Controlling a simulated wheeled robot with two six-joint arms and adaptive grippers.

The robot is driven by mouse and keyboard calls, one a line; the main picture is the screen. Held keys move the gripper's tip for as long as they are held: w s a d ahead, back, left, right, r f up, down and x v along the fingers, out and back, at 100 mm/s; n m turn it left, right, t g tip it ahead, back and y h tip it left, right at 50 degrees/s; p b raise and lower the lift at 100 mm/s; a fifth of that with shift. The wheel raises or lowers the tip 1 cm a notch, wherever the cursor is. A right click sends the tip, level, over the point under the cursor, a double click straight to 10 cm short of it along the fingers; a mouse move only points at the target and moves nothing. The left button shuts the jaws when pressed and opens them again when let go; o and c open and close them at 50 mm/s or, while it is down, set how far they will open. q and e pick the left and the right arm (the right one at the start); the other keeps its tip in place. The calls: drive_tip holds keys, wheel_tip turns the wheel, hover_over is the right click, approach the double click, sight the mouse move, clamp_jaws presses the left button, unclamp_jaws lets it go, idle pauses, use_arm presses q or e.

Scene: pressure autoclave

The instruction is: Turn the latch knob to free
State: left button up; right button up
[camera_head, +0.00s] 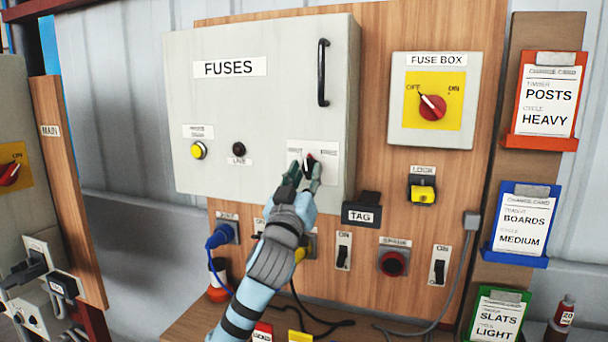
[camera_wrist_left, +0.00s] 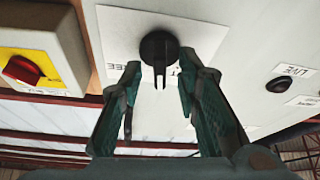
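The latch knob (camera_head: 309,161) sits on a white label plate at the lower right of the grey FUSES door (camera_head: 260,105). In the left wrist view the knob (camera_wrist_left: 158,47) is black and round, with a slotted bar pointing toward the gap between my fingers. My left gripper (camera_head: 303,172) is at the knob, its fingers on either side and partly hiding it. In the wrist view my left gripper (camera_wrist_left: 160,78) is open, with a gap between each fingertip and the knob. The label wording is partly covered. My right gripper is not in view.
A black door handle (camera_head: 323,72) is above the knob. The FUSE BOX (camera_head: 436,135) with its red switch is to the right. Below are a black TAG holder (camera_head: 361,211), a blue plug (camera_head: 220,235) and several switches.

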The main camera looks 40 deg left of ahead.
use_arm(q)
clamp_jaws()
drive_tip(key=shift+m, duration=0.7)
drive_tip(key=m+h+p, duration=0.1)
drive_tip(key=m, duration=0.2)
drive_tip(key=shift+t+h+p, duration=0.35)
drive_tip(key=shift+t+h, duration=0.05)
drive_tip(key=m+h+p, duration=0.1)
drive_tip(key=m, duration=0.1)
drive_tip(key=m+h+p, duration=0.1)
drive_tip(key=shift+s+a+r+m, duration=0.1)
drive_tip(key=shift+r+m, duration=0.05)
drive_tip(key=shift+m, duration=0.25)
drive_tip(key=m+h+p, duration=0.3)
drive_tip(key=m+p, duration=0.1)
drive_tip(key=m, duration=0.1)
drive_tip(key=shift+r+m+p, duration=0.1)
drive_tip(key=shift+m+p, duration=0.2)
drive_tip(key=shift+p, duration=0.05)
drive_tip(key=shift+m+h+p, duration=0.4)
drive_tip(key=shift+m+p, duration=0.6)
drive_tip(key=shift+m, duration=0.1)
drive_tip(key=shift+a+f, duration=0.1)
drive_tip(key=shift+f, duration=0.15)
